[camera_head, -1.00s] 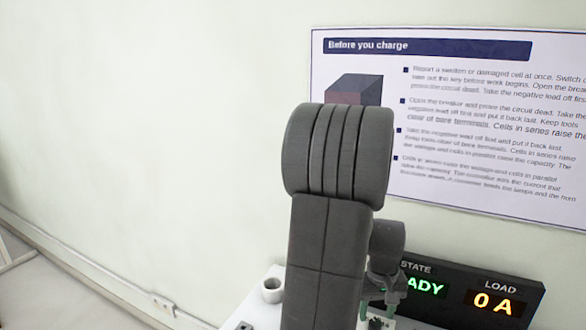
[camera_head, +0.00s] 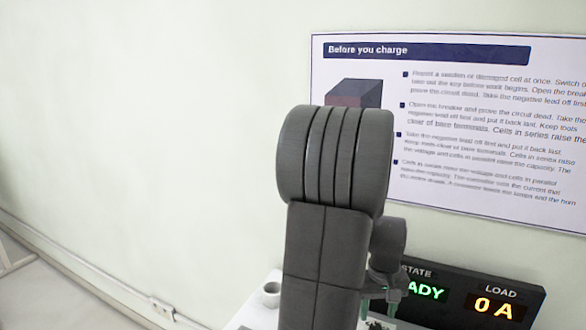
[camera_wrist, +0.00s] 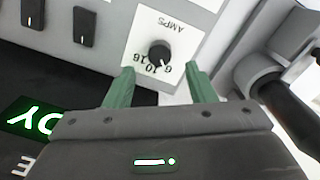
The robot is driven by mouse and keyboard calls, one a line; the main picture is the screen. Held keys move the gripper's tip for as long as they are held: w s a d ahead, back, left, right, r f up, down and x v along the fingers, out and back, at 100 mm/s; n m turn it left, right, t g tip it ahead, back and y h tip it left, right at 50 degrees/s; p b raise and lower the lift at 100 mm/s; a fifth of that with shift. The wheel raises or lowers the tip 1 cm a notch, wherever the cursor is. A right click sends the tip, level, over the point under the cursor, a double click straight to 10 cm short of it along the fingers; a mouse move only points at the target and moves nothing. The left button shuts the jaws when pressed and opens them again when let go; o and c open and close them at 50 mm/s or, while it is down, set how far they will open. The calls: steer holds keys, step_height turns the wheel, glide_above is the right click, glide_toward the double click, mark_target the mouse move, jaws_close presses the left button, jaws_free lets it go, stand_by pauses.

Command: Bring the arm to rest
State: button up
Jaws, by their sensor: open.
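My arm rises in front of the wall in the head view and hides much of the bench behind it. My gripper (camera_wrist: 160,88) shows in the wrist view with its two green fingers apart and nothing between them. Beyond the fingertips is a black knob (camera_wrist: 159,54) on a white plate marked AMPS with 6, 10 and 16. I cannot tell how far the fingertips are from the plate. In the head view the gripper (camera_head: 380,300) is small and partly hidden behind my arm.
A dark display (camera_head: 480,294) reads STATE, partly hidden "ADY", and LOAD 0 A. Two black switches (camera_wrist: 84,27) sit beside the knob plate. A white cup-like fitting (camera_head: 271,289) stands left of my arm. A poster (camera_head: 470,60) hangs behind. The left side is open.

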mark_target(376, 326)
step_height(376, 326, down, 5)
steer(key=shift+w+d+r+m, duration=0.1)
steer(key=shift+m, duration=1.1)
steer(key=m+p, duration=0.1)
steer(key=m, duration=0.5)
steer(key=shift+r+p, duration=0.1)
steer(key=shift+p, duration=0.25)
steer(key=shift+r+m, duration=0.3)
steer(key=shift+r, duration=0.05)
step_height(376, 326, up, 12)
steer(key=shift+f, duration=0.1)
